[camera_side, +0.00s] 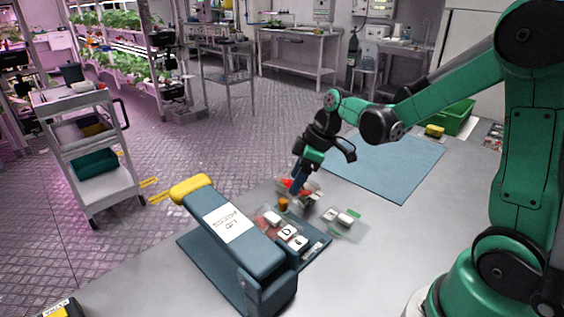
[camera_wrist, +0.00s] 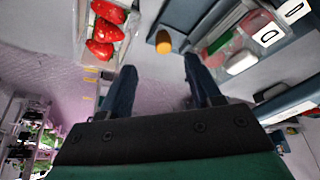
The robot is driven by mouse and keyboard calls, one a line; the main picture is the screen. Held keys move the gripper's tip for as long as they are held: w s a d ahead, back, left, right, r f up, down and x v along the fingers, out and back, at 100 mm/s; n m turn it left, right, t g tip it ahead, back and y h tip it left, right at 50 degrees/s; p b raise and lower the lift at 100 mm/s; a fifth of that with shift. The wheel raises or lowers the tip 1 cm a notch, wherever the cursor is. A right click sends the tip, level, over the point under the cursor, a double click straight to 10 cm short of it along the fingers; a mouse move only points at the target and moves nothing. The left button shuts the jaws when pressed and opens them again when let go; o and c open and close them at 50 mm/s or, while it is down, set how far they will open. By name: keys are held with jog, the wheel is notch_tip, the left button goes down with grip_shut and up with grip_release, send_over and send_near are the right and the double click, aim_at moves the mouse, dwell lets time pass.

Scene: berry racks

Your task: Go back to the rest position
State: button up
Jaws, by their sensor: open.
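My gripper (camera_side: 298,179) is at the end of the green arm, above the table beside the press. In the wrist view its two dark fingers (camera_wrist: 160,80) stand apart with nothing between them. A clear punnet with red berries (camera_wrist: 106,30) is past the left finger. It also shows in the side view as a small tray of red berries (camera_side: 297,187), close to the fingertips. A small orange cylinder (camera_wrist: 163,42) lies ahead of the fingers, and it shows in the side view (camera_side: 283,204) too. Whether the fingers touch the punnet cannot be told.
A blue lever press with a yellow handle (camera_side: 192,188) stands at the front on a dark base with white lettered blocks (camera_side: 288,232). A clear tray (camera_side: 343,221) lies to its right. A blue mat (camera_side: 385,165) lies clear behind. A green bin (camera_side: 458,116) stands at the back right.

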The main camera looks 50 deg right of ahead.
jog(key=s+a+r+m+t+h, duration=0.2)
jog(key=s+a+r+m+t, duration=0.1)
jog(key=s+a+r+m, duration=0.2)
jog(key=s+r+m, duration=0.1)
jog(key=s+m, duration=0.1)
jog(key=s, duration=0.1)
jog(key=shift+a+m+t+h, duration=0.3)
jog(key=shift+t+h, duration=0.1)
